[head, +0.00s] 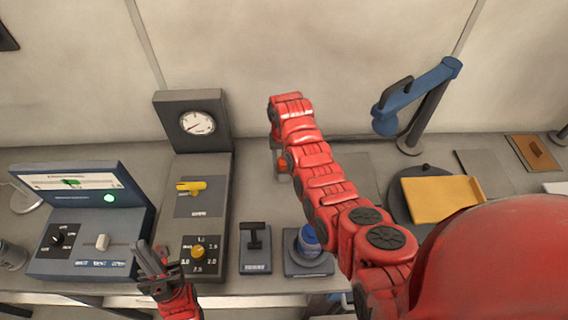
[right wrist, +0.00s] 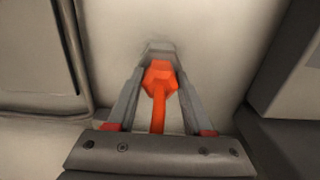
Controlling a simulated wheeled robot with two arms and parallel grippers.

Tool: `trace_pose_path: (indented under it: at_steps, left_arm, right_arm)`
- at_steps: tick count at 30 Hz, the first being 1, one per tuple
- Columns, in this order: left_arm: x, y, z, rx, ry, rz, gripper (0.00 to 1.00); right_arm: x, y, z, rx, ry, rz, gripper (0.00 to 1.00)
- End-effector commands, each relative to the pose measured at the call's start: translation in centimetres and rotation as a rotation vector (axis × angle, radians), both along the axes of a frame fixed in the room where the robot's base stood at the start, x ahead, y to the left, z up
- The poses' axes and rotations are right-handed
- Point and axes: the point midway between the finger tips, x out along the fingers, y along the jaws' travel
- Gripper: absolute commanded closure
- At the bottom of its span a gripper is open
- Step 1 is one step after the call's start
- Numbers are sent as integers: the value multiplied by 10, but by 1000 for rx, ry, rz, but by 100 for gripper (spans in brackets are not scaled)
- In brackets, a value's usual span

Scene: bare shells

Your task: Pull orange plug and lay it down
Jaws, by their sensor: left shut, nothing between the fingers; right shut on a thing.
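The orange plug (right wrist: 160,78) is in the middle of the right wrist view, with an orange cable or stem running down from it. My right gripper (right wrist: 159,72) is shut on it, one grey finger on each side. A small grey part shows just beyond the plug; I cannot tell whether the plug is seated in it. In the head view a bit of orange plug (head: 283,164) shows beside my right arm, which hides most of that spot. My left gripper (head: 148,258) is shut and empty at the front left, by the gauge panel's lower dial.
A gauge panel (head: 222,165) with a yellow lever and a blue console (head: 125,215) stand left. A black-handled switch (head: 256,262) and a blue knob (head: 309,240) are at the front. A blue lamp (head: 425,88), a yellow board (head: 436,198) and a brown book (head: 528,154) are right.

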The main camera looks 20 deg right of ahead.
Motion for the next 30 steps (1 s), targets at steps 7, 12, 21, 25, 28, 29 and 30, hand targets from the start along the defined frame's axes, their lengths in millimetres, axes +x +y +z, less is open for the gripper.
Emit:
trace_pose_path:
  at_steps: [7, 12, 21, 25, 28, 29, 30]
  left_arm:
    - [0, 0, 0, 0, 0, 0, 100]
    - [0, 0, 1, 0, 0, 0, 100]
    - [0, 0, 4, 0, 0, 0, 100]
    - [0, 0, 5, 0, 0, 0, 100]
    - [0, 0, 6, 0, 0, 0, 100]
    - [0, 0, 6, 0, 0, 0, 100]
    - [0, 0, 7, 0, 0, 0, 100]
  right_arm:
    - [0, 0, 0, 0, 0, 0, 100]
    - [0, 0, 2, 0, 0, 0, 100]
    - [1, 0, 13, 0, -3, 0, 100]
    - [0, 0, 18, 0, -1, 0, 100]
    - [0, 0, 22, 0, 1, 0, 100]
    - [0, 0, 23, 0, 1, 0, 100]
    - [0, 0, 24, 0, 1, 0, 100]
